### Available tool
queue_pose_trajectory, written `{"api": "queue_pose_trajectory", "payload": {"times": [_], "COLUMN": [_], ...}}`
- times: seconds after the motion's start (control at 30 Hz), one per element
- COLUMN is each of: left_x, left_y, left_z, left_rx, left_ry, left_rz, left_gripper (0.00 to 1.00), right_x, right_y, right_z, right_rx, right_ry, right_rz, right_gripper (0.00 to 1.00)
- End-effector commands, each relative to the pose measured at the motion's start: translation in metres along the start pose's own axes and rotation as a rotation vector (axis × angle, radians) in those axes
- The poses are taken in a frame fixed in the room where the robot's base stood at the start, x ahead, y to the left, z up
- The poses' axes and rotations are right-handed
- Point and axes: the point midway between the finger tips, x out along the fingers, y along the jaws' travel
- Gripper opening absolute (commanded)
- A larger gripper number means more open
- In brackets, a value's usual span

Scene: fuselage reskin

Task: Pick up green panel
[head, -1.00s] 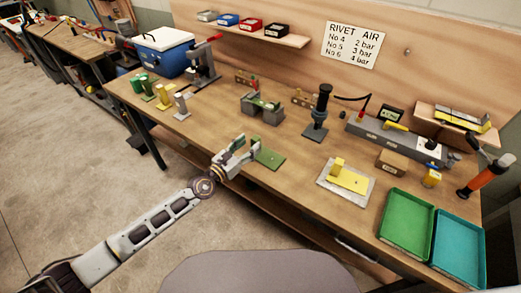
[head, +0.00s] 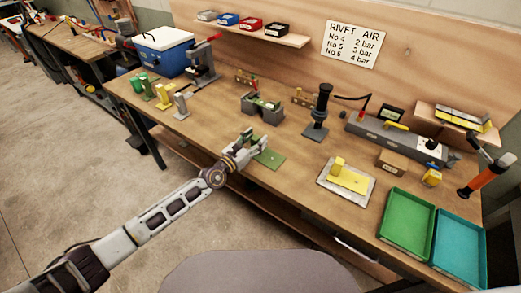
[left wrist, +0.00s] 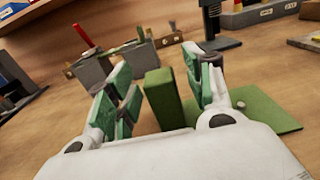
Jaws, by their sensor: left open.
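The green panel (head: 270,158) lies flat on the workbench near its front edge. An upright green block stands on it, like a grip. In the left wrist view the flat part of the panel (left wrist: 268,112) is at the right, and the block is in the middle. My left gripper (head: 249,144) is open, with its fingers (left wrist: 160,90) on either side of the block. A gap shows beside the block, and part of the panel is hidden behind the right finger. My right gripper is in neither view.
A grey fixture (head: 262,108) with green parts stands behind the panel, and a black upright tool (head: 319,110) to its right. A yellow panel (head: 350,180) lies on a grey plate farther right. Green (head: 407,222) and teal (head: 459,248) trays are at the right end.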

Motion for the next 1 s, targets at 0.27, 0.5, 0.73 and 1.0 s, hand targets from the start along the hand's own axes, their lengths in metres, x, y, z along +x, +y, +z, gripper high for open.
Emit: {"api": "queue_pose_trajectory", "payload": {"times": [0.27, 0.5, 0.73, 1.0], "left_x": [0.0033, 0.0032, 0.0031, 0.0033], "left_y": [-0.0003, -0.0003, -0.0003, -0.0002], "left_z": [-0.0004, -0.0003, -0.0003, 0.0004], "left_rx": [-0.001, -0.001, -0.001, -0.001], "left_ry": [0.001, 0.001, 0.001, -0.001], "left_rz": [0.0, 0.0, 0.0, 0.0], "left_gripper": [0.52, 0.52, 0.27, 0.0], "right_x": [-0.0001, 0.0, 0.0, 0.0], "right_y": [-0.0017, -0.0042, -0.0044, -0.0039], "right_z": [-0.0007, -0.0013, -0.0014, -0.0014], "right_rx": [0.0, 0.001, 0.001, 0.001], "right_ry": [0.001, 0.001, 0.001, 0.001], "right_rz": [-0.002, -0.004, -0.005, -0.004], "right_gripper": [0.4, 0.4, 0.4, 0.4]}}
